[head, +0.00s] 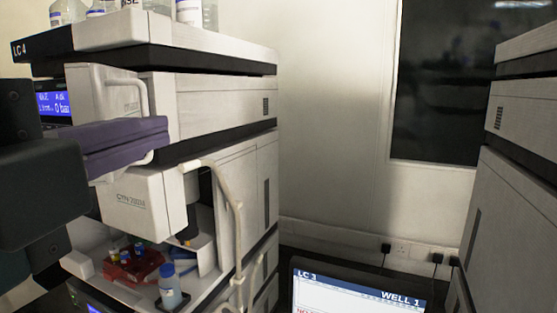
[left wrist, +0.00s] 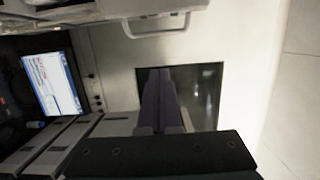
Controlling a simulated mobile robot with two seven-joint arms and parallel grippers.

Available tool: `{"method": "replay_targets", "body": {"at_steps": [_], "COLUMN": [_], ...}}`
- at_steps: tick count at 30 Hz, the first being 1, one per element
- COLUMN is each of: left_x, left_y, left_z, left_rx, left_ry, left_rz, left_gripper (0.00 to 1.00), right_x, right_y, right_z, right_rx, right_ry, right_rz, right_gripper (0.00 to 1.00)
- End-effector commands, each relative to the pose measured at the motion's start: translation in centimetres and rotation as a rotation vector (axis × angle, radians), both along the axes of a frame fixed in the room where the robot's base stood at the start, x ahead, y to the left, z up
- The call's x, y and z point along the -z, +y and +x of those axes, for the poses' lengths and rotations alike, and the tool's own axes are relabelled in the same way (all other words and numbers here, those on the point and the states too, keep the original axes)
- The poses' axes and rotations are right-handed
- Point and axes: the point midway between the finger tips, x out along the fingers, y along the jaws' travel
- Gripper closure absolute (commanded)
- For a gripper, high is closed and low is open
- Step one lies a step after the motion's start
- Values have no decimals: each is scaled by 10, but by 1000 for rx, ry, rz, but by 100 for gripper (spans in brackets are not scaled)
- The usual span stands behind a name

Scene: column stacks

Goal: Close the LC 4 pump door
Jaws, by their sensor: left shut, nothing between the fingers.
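The LC 4 stack (head: 222,107) stands at the left of the head view, with its name on the top unit. A pale panel with a bar handle, which looks like the pump door (head: 97,88), stands out at the front of the unit below it. How far it is open is hard to tell. My left gripper (head: 160,136) comes in from the left, its purple fingers shut and empty, just below this panel and in front of its lower part. Contact cannot be made out. In the left wrist view the fingers (left wrist: 160,75) lie before a dark window. My right gripper is not in view.
Below, an open sampler bay holds a red vial rack (head: 132,265) and a blue-capped bottle (head: 170,287). A pale hose (head: 238,225) hangs in front. Bottles stand on top. An LC 3 screen (head: 355,293) and another stack (head: 520,180) are at right.

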Motion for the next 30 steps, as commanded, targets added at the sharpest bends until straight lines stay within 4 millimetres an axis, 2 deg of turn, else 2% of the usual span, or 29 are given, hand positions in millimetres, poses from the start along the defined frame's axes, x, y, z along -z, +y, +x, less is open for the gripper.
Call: {"method": "replay_targets", "body": {"at_steps": [1,4,6,12,15,19,30], "left_x": [2,0,-5,-4,-4,-2,1], "left_y": [-1,-4,-6,-11,6,18,24], "left_z": [10,29,43,79,66,59,55], "left_rx": [0,-1,0,0,-2,0,0], "left_ry": [-6,-4,4,5,8,6,2], "left_rz": [-2,-3,-1,-3,3,1,-2], "left_gripper": [100,100,100,100,100,100,100], "right_x": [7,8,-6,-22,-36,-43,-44], "right_y": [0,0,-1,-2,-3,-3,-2], "right_z": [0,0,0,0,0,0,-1], "right_rx": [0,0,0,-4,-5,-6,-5], "right_ry": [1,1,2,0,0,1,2], "right_rz": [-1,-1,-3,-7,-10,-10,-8], "right_gripper": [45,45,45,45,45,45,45]}}
